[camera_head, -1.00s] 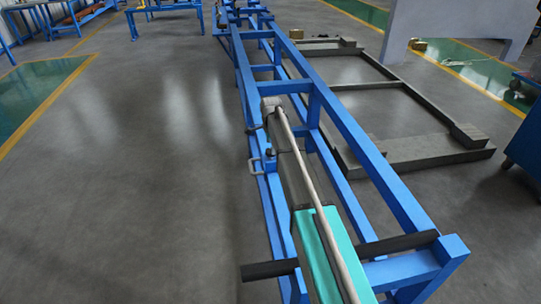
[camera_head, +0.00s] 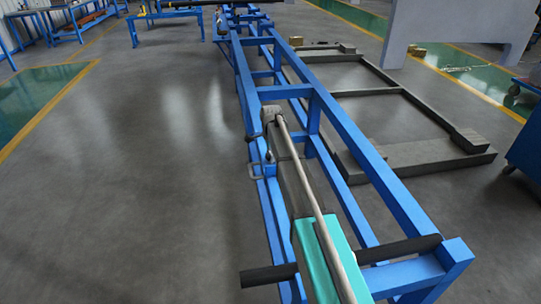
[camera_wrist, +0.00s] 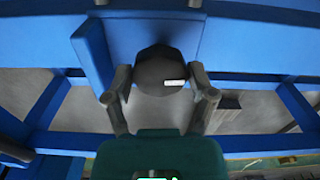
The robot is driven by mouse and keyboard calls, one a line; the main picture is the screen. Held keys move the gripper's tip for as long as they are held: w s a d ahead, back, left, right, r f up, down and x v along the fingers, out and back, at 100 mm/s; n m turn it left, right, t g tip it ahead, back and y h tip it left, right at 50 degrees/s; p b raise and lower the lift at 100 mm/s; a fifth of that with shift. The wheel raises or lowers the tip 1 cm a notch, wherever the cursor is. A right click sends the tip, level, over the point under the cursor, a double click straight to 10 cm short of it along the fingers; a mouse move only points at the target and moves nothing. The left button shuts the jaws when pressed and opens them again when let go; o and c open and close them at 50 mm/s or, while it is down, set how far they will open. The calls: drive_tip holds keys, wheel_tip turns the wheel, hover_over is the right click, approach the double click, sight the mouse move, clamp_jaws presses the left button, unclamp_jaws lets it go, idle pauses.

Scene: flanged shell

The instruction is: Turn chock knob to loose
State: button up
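In the wrist view, a dark, rounded knob (camera_wrist: 156,67) with a short white mark on its right side sits in front of a blue frame face. My gripper (camera_wrist: 160,78) has one grey finger on each side of it, spread wide. The fingertips are very close to the knob's sides, and I cannot tell whether they touch it. The knob's lower part points toward my teal gripper body. I cannot make out the knob or my fingers clearly in the head view.
A long blue steel frame (camera_head: 365,165) runs away from me, with a dark bar (camera_head: 400,250) across its near end. A flat grey floor frame (camera_head: 440,153) lies on the right, and a blue cabinet (camera_head: 528,150) stands beyond it. The floor at left is clear.

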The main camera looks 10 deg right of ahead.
drive_tip(key=c, duration=0.5)
